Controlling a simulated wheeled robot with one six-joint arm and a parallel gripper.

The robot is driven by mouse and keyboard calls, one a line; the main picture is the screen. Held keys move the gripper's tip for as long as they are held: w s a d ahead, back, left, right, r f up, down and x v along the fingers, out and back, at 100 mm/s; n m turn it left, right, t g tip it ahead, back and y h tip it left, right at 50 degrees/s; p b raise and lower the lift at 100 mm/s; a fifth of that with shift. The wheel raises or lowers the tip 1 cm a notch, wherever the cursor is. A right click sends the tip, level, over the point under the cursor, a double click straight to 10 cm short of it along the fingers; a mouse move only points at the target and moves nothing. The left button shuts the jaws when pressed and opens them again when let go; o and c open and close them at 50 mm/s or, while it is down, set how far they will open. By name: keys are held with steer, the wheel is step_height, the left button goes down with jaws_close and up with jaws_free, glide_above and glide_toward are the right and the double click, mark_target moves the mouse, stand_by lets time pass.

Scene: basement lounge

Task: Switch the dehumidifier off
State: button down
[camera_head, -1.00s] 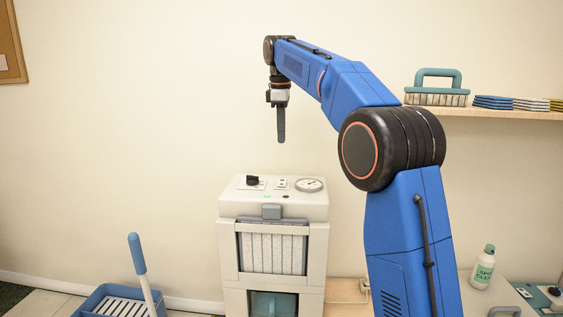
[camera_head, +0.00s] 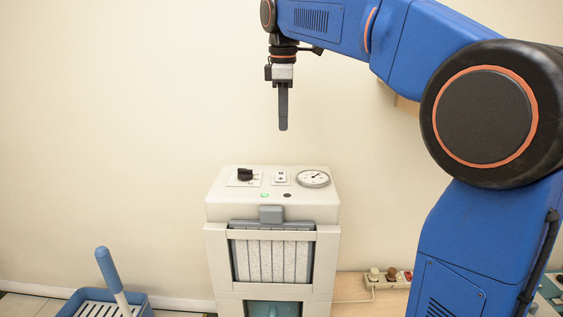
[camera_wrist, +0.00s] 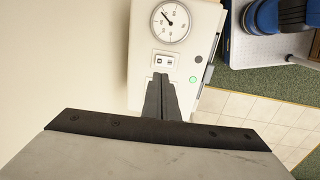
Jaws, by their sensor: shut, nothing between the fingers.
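The dehumidifier (camera_head: 272,210) is a cream box with a filter grille and a water tank low in its front. Its top panel has a black knob (camera_head: 245,174), a small rocker switch (camera_head: 280,177) and a round dial (camera_head: 313,179). A green light (camera_head: 264,195) glows on the front edge beside a dark button (camera_head: 287,195). My gripper (camera_head: 283,128) is shut and empty, pointing down above the panel and apart from it. In the wrist view, the fingers (camera_wrist: 162,95) appear just below the rocker switch (camera_wrist: 163,61), and the green light (camera_wrist: 193,79) shows to the right. The knob is hidden there.
A blue mop bucket (camera_head: 140,301) with a blue-handled stick stands at the lower left. A power strip (camera_head: 386,276) with plugs lies right of the dehumidifier. The wall is close behind it. Wrist view: a blue item on a white stand (camera_wrist: 265,40).

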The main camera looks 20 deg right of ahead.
mark_target(283, 176)
steer(key=f, duration=0.4)
steer(key=w+f, duration=0.1)
steer(key=f, duration=0.9)
steer(key=shift+w+d, duration=0.25)
steer(key=shift+w, duration=0.05)
steer(key=shift+f, duration=0.15)
stand_by(0.3)
steer(key=shift+s+a, duration=0.25)
steer(key=shift+s, duration=0.45)
steer(key=shift+r, duration=0.25)
step_height(283, 176, up, 14)
steer(key=s, duration=0.1)
steer(key=shift+s+a+f, duration=0.15)
steer(key=shift+s+a, duration=0.1)
steer(key=shift+s, duration=0.05)
